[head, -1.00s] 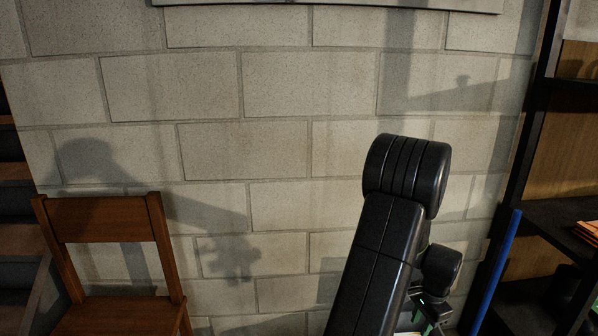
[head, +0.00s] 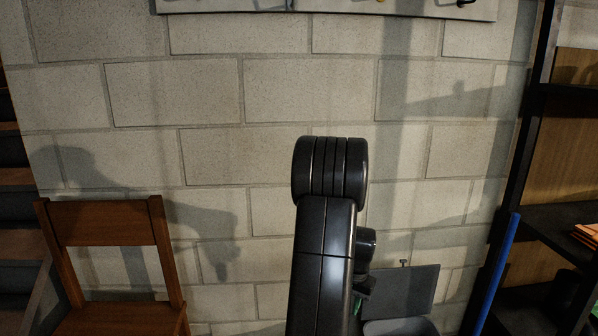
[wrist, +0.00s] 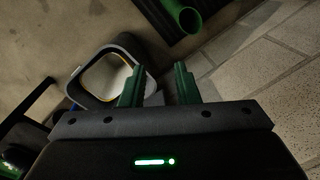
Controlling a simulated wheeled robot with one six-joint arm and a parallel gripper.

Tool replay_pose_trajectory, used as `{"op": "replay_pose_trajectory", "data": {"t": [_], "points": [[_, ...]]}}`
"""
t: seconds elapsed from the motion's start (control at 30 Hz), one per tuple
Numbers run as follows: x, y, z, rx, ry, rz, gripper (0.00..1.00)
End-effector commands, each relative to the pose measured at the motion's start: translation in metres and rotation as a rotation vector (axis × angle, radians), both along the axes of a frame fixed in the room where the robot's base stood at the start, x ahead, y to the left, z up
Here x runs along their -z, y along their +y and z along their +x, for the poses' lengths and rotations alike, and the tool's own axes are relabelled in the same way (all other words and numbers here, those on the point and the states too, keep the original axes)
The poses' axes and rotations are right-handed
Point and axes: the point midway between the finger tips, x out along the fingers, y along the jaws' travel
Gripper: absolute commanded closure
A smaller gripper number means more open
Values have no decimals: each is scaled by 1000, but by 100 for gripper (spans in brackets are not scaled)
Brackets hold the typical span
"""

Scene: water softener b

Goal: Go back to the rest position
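My gripper (wrist: 160,78) shows in the wrist view with its two green fingers apart and nothing seen held between them. Beyond the left finger is a grey container (wrist: 78,96) with a rounded opening and a thin yellow inner edge, apparently the water softener. In the head view my black arm stands upright in the middle and hides most of my gripper. Right of the arm, a grey container (head: 400,326) with a raised grey panel (head: 412,288) behind it shows low down, partly cut off.
A wooden chair (head: 104,224) stands at the left by the block wall (head: 270,90). A dark shelf (head: 560,218) and a blue pole (head: 497,275) are at the right. A green tube (wrist: 184,16) shows at the top of the wrist view.

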Motion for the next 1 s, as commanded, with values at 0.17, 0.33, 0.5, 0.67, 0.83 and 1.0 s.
{"op": "replay_pose_trajectory", "data": {"t": [0.17, 0.33, 0.5, 0.67, 0.83, 1.0], "points": [[-9, 36, 8, -130, -1, 1, 72], [-25, 67, 12, -247, -1, 2, 72], [-42, 91, 13, -337, -1, 3, 72], [-53, 104, 13, -385, -1, 3, 72], [-59, 110, 13, -409, -2, 4, 72], [-60, 112, 13, -416, -1, 4, 72]]}}
